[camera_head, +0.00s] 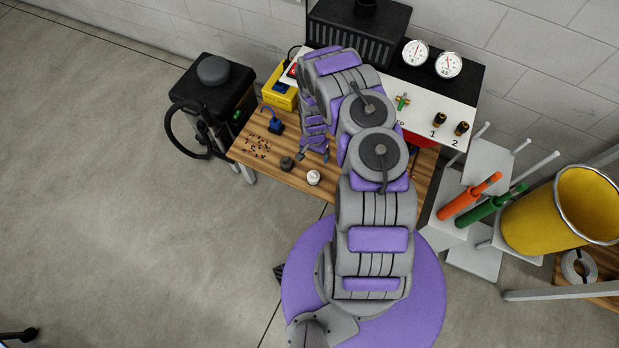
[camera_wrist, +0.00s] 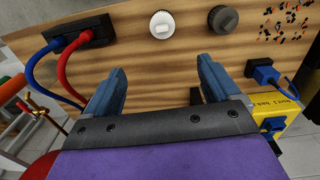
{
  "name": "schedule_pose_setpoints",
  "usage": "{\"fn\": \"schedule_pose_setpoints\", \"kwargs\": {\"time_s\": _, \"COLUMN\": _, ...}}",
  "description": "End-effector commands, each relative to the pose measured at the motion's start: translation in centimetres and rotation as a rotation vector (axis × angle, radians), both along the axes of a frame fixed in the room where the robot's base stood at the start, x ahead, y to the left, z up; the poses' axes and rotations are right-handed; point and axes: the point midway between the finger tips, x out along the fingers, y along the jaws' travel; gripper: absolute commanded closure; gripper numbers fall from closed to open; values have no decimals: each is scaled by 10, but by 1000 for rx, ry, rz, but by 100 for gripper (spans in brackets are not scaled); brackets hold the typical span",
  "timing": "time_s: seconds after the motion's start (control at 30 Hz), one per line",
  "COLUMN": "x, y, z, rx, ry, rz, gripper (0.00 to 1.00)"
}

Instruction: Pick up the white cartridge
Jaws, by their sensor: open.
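The white cartridge (camera_head: 313,178) is a small round piece standing near the front edge of the wooden table. In the wrist view the white cartridge (camera_wrist: 163,24) shows as a pale disc with a raised centre, beyond my fingertips and roughly in line with the gap between them. My gripper (camera_head: 313,156) is over the table, behind the cartridge in the head view. In the wrist view my gripper (camera_wrist: 160,80) has its two blue fingers apart with nothing between them. The fingers do not touch the cartridge.
A dark grey cartridge (camera_head: 286,163) stands close beside the white one; it also shows in the wrist view (camera_wrist: 225,19). Small scattered bits (camera_head: 257,146), a blue plug (camera_head: 275,121) and a yellow box (camera_head: 281,89) are on the table (camera_head: 260,168). Red and blue cables (camera_wrist: 66,62) show in the wrist view.

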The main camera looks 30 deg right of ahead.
Motion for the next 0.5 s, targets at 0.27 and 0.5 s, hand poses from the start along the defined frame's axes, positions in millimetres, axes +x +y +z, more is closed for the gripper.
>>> {"fn": "schedule_pose_setpoints", "kwargs": {"time_s": 0.27, "x": -3, "y": 7, "z": -30, "rx": 18, "ry": -14, "rz": -27, "gripper": 11}}
{"fn": "schedule_pose_setpoints", "kwargs": {"time_s": 0.5, "x": -3, "y": 7, "z": -77, "rx": 18, "ry": -13, "rz": -26, "gripper": 11}}
